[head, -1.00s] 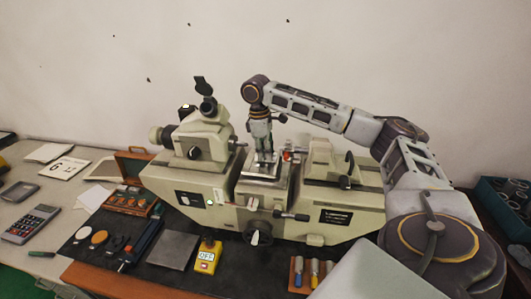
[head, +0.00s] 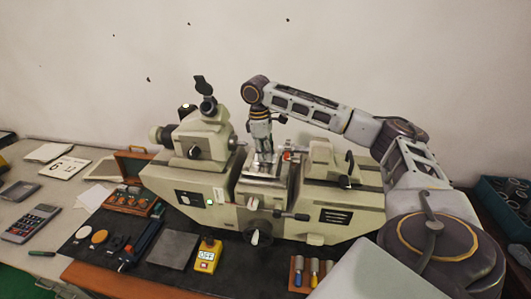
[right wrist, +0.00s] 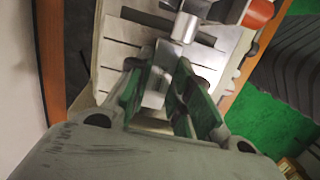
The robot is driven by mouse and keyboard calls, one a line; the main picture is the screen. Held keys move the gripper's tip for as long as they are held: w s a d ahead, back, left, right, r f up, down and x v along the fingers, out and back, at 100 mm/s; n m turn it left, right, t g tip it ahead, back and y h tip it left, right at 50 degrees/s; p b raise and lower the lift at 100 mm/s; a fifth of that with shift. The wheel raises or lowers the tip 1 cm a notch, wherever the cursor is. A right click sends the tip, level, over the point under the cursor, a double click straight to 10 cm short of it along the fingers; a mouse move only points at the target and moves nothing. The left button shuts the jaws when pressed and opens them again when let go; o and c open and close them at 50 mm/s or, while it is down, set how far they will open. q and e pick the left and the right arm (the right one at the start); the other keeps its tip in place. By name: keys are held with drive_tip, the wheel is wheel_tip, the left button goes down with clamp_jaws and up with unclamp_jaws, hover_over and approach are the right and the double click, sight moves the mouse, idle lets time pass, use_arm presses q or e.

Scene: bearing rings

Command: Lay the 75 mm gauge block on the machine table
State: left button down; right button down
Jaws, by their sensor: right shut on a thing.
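My right gripper (head: 264,155) points down over the machine table (head: 262,182) in the middle of the measuring machine. In the right wrist view its two green-padded fingers (right wrist: 170,80) close toward each other on a shiny steel gauge block (right wrist: 167,56). The block's length marking cannot be read, and the fingers partly hide it. The slotted metal machine table (right wrist: 115,52) lies beneath it; whether the block touches the table I cannot tell. My left gripper is not in view.
The machine's headstock (head: 205,140) stands left of the gripper and its tailstock (head: 333,165) right. A steel cylinder (right wrist: 184,27) shows close to the block. In front are a yellow OFF device (head: 207,256), a grey plate (head: 173,249) and a wooden box (head: 130,200) of small parts.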

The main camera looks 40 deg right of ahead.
drive_tip(key=shift+f, duration=0.1)
idle(0.3)
drive_tip(key=c, duration=1.2)
unclamp_jaws()
drive_tip(key=shift+r, duration=4.25)
